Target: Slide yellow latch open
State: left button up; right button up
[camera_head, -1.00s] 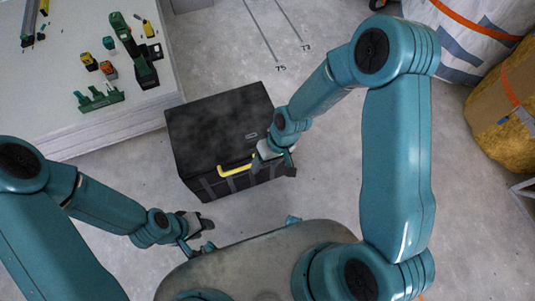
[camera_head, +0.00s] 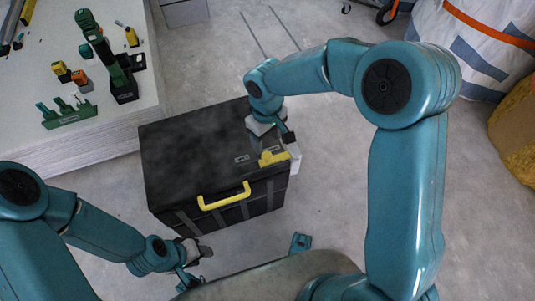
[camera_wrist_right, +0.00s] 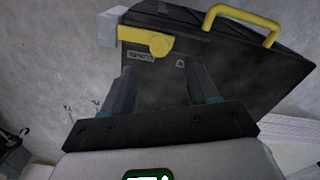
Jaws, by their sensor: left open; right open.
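A black box (camera_head: 195,155) with a yellow handle (camera_head: 224,196) on its front stands on the floor. The yellow latch (camera_head: 271,159) sits at the box's front right top edge, beside a pale block (camera_head: 294,158). In the right wrist view the latch (camera_wrist_right: 146,40) is a yellow bar with a round knob, lying beyond the fingertips. My right gripper (camera_head: 285,138) is over the box's right side, close to the latch; in its wrist view the jaws (camera_wrist_right: 161,78) are apart with nothing between them. My left gripper (camera_head: 203,262) is open and empty, low in front of the box.
A pale table (camera_head: 105,125) with tools, a green rack (camera_head: 69,113) and small yellow and orange items stands left of the box. A white bag (camera_head: 475,50) and a yellow roll (camera_head: 516,130) are at the right. Floor between them and the box is open.

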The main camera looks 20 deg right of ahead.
aim_at(267, 155)
notch_tip(267, 155, down, 7)
jog(key=shift+f+b, duration=0.2)
jog(key=shift+b, duration=0.85)
jog(key=shift+c, duration=0.3)
grip_shut()
jog(key=shift+a, duration=1.55)
jog(key=shift+o, duration=0.3)
grip_release()
notch_tip(267, 155, up, 16)
jog(key=p, duration=0.6)
jog(key=shift+r, duration=0.2)
